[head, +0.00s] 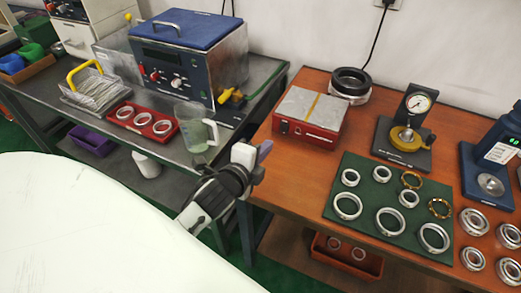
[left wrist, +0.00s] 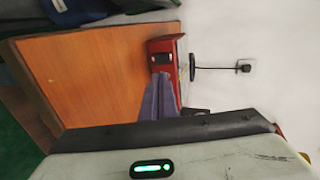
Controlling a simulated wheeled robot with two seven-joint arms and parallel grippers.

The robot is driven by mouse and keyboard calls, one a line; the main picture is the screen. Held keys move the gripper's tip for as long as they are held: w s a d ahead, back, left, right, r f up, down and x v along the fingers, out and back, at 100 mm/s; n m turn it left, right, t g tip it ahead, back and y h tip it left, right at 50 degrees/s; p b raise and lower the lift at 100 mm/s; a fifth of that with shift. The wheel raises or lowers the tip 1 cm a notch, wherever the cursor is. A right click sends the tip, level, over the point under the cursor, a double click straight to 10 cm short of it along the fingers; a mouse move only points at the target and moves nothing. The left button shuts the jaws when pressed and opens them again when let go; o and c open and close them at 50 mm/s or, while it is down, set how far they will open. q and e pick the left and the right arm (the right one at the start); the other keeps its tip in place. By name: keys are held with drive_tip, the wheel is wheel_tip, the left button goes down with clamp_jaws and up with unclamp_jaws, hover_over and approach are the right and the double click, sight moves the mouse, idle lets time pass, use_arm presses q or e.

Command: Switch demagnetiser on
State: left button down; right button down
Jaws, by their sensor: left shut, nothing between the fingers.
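The demagnetiser is a red box (head: 308,138) with a silver top plate and a yellow strip, on the wooden table's left part. In the left wrist view its red side (left wrist: 160,45) shows a small dark switch (left wrist: 161,58); I cannot tell its position. My left gripper (head: 265,147) is shut and empty, in front of and left of the box, by the table's left edge. In the left wrist view the grey-purple fingers (left wrist: 162,83) point at the box and overlap its lower part; touching cannot be told. My right gripper is not in view.
A green mat (head: 365,220) with several rings lies right of the box. A dark ring stack (head: 350,84) stands behind it, a dial gauge (head: 418,102) to the right. On the left bench are a beaker (head: 196,130), a red ring tray (head: 143,124) and a blue-lidded machine (head: 178,60).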

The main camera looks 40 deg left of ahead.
use_arm(q)
drive_tip(key=shift+v, duration=1.25)
drive_tip(key=shift+s+f, duration=0.2)
drive_tip(key=s+d+f+n+g+h, duration=0.1)
drive_tip(key=s+d+f+n+g, duration=0.4)
drive_tip(key=s, duration=0.4)
drive_tip(key=s+d+f+n+g+h, duration=0.2)
drive_tip(key=s+f+n+g, duration=0.15)
drive_tip(key=s+n, duration=0.5)
drive_tip(key=d+f+t+h, duration=0.1)
drive_tip(key=d+f+t, duration=0.2)
drive_tip(key=f, duration=0.8)
drive_tip(key=shift+s+d+h, duration=0.2)
drive_tip(key=shift+d+h, duration=0.2)
drive_tip(key=shift+d, duration=0.85)
drive_tip(key=shift+n+t, duration=0.25)
